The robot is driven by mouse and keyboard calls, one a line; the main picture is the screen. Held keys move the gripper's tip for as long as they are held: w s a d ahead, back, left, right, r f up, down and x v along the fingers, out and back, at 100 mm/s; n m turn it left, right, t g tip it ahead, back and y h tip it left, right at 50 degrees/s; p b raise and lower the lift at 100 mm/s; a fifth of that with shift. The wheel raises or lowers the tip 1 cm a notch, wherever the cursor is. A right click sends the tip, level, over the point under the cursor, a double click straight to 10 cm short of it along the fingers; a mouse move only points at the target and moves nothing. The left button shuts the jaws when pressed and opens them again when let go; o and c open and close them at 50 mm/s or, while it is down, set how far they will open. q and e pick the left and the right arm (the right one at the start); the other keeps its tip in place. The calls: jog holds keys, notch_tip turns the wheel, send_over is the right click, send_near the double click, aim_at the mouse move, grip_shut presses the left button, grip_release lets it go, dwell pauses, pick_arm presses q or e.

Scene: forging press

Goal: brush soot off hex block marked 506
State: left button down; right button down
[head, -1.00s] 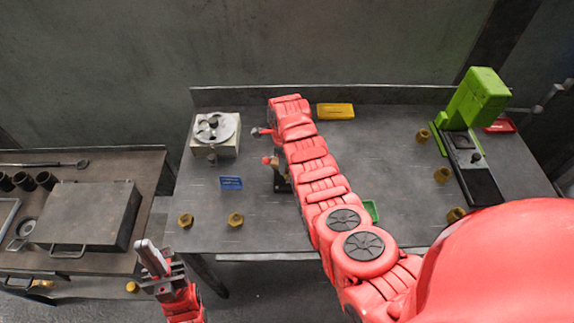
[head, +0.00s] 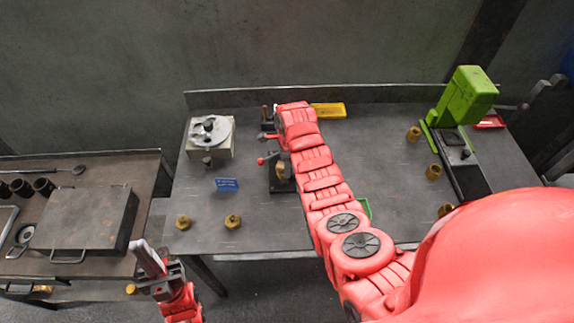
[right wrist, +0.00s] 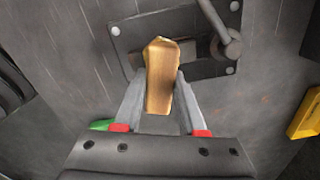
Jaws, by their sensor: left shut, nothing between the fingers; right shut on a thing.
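Below stands a dark clamp fixture (right wrist: 130,35) with a lever. In the head view, a brass-coloured block (head: 282,171) sits at this fixture, partly hidden by my right arm. Its marking and any soot cannot be read. My left gripper (head: 148,258) is shut and empty, low in front of the bench, away from the block.
Several brass hex blocks stand on the bench, including one at front left (head: 183,223) and one at right (head: 433,172). A blue sign (head: 227,184), round-topped device (head: 209,133), yellow bin (head: 328,110) and green press (head: 465,97) stand around. The left table holds a metal box (head: 85,218).

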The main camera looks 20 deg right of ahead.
aim_at(279, 164)
jog(key=shift+a, duration=0.1)
jog(key=shift+w+a+f+b, duration=0.1)
jog(key=shift+w+a+b, duration=0.3)
jog(key=shift+b, duration=0.1)
jog(key=shift+w+a+b, duration=0.3)
jog(key=shift+a+b, duration=0.1)
jog(key=shift+a, duration=0.1)
jog(key=shift+w+a+b, duration=0.3)
jog(key=shift+a+b, duration=0.1)
jog(key=shift+a, duration=0.1)
jog(key=shift+s+d+r+p, duration=0.25)
jog(key=shift+s+d+p, duration=0.15)
jog(key=shift+d+p, duration=0.3)
jog(key=shift+s+d+f+p, duration=0.2)
jog(key=shift+s+d+p, duration=0.4)
jog(key=shift+d, duration=0.2)
